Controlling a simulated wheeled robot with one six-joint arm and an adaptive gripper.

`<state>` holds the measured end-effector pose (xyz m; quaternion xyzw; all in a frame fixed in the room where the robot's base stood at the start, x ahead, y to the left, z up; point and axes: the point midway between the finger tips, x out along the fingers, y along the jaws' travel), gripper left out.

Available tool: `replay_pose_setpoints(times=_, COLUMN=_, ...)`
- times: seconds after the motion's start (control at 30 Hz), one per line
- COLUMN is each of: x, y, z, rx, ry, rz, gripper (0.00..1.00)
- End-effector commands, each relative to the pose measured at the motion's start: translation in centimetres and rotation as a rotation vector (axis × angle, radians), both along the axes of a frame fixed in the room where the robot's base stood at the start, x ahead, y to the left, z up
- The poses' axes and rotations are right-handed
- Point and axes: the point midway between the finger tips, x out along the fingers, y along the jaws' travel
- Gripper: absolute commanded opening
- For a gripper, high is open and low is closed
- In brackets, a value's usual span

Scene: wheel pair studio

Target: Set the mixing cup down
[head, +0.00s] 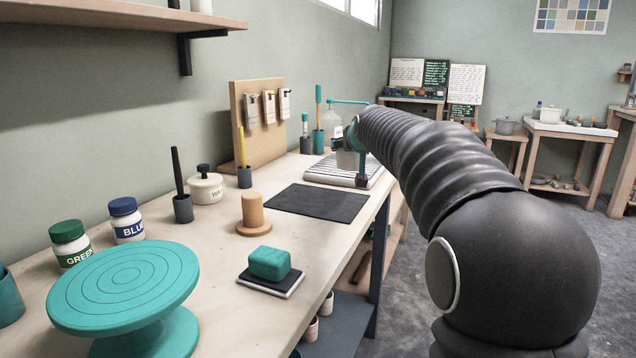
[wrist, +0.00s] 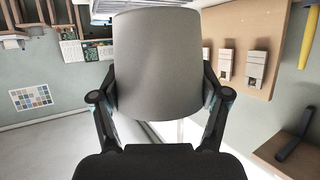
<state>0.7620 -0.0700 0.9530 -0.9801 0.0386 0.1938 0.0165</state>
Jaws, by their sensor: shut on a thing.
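The mixing cup (wrist: 157,60) is a plain grey tapered cup that fills the middle of the wrist view. My gripper (wrist: 158,88) is shut on it, with one finger on each side. In the head view, my gripper (head: 357,152) is at the far end of the bench, and part of the grey cup (head: 346,160) shows beside its teal and dark fingers. The cup is over or on a pale ribbed draining tray (head: 325,171). I cannot tell whether its base touches the tray. My arm hides part of that area.
A dark mat (head: 318,203) lies bare in front of the tray. Behind the tray are a clear bottle (head: 331,122) and a brush holder (head: 318,142). A wooden pegboard (head: 257,135) stands against the wall. A teal turntable (head: 125,285) and paint jars are nearer.

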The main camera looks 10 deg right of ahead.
Motion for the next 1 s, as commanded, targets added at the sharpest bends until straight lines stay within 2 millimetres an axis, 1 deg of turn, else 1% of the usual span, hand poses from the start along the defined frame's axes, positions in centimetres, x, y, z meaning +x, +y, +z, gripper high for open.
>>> replay_pose_setpoints(times=0.03, x=0.3, y=1.4, z=-0.7, rx=-0.002, ry=0.002, rz=0.008, gripper=0.4)
replay_pose_setpoints(times=0.1, x=0.6, y=2.7, z=-1.4, rx=-0.003, ry=0.002, rz=0.009, gripper=0.4)
replay_pose_setpoints(times=0.2, x=0.9, y=4.3, z=-2.4, rx=-0.001, ry=0.001, rz=0.011, gripper=0.4)
replay_pose_setpoints(times=0.4, x=1.6, y=6.9, z=-4.0, rx=-0.002, ry=0.002, rz=0.011, gripper=0.4)
replay_pose_setpoints(times=0.53, x=1.8, y=7.9, z=-4.7, rx=-0.001, ry=0.001, rz=0.009, gripper=0.4)
replay_pose_setpoints(times=0.7, x=1.9, y=8.3, z=-5.1, rx=-0.001, ry=0.001, rz=0.007, gripper=0.4)
replay_pose_setpoints(times=0.77, x=1.9, y=8.3, z=-5.8, rx=0.0, ry=0.001, rz=0.005, gripper=0.4)
replay_pose_setpoints(times=0.9, x=1.9, y=8.3, z=-7.9, rx=0.001, ry=0.002, rz=0.006, gripper=0.4)
replay_pose_setpoints(times=1.0, x=1.9, y=8.3, z=-8.8, rx=0.0, ry=0.0, rz=0.006, gripper=0.4)
